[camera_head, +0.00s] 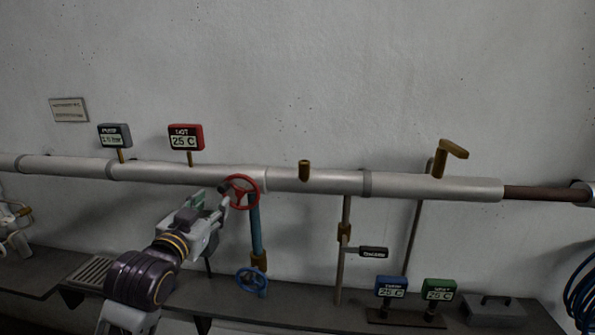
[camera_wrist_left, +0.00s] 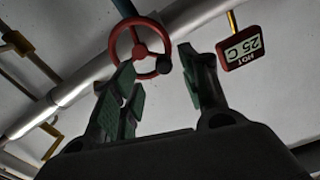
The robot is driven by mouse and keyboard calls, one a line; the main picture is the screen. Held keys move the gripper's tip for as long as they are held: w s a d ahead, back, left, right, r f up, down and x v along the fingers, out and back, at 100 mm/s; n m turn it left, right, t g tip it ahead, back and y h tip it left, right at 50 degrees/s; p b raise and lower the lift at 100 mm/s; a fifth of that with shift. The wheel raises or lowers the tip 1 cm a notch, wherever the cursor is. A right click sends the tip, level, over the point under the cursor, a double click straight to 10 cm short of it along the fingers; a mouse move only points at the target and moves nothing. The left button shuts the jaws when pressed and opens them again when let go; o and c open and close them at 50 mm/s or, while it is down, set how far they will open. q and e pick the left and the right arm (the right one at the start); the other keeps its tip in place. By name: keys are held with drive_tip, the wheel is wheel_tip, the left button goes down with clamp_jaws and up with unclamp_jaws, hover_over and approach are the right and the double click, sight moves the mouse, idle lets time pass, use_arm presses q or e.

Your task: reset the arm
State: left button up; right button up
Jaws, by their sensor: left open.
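My left arm comes in from the lower left in the head view. Its gripper (camera_head: 214,198) is just left of a red handwheel (camera_head: 241,177) on the pale horizontal pipe. In the left wrist view the two green-padded fingers of this gripper (camera_wrist_left: 160,90) stand apart with nothing between them. The red handwheel (camera_wrist_left: 123,33) shows beyond the fingertips there, with a dark knob on its rim. I cannot tell from these views whether a finger touches the wheel. My right gripper is in neither view.
The pale pipe (camera_head: 420,186) runs along the wall. A red HOT display (camera_head: 186,137) reads 25 C, beside a grey display (camera_head: 115,136). A blue handwheel (camera_head: 251,281) sits lower. Blue (camera_head: 391,287) and green (camera_head: 439,290) displays stand above the dark ledge (camera_head: 290,309).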

use_arm(q)
drive_tip(key=s+d+f+g, duration=0.1)
drive_tip(key=s+f+g, duration=0.2)
drive_tip(key=f, duration=0.8)
drive_tip(key=s+f+g, duration=0.3)
drive_tip(key=f+g, duration=0.1)
drive_tip(key=f, duration=0.7)
drive_tip(key=s+d+f+n+g, duration=0.15)
drive_tip(key=s+f+g, duration=0.55)
drive_tip(key=s+f, duration=1)
drive_tip(key=s+f+g+b, duration=0.2)
drive_tip(key=s+f, duration=0.1)
drive_tip(key=f, duration=3.3)
drive_tip(key=s+a+f+b, duration=0.2)
drive_tip(key=s+a+f, duration=0.1)
drive_tip(key=s+f, duration=1.8)
drive_tip(key=shift+s+a+m+g+y, duration=0.2)
drive_tip(key=shift+s+m+g+y, duration=0.15)
drive_tip(key=shift+s, duration=0.25)
drive_tip(key=shift+f, duration=0.1)
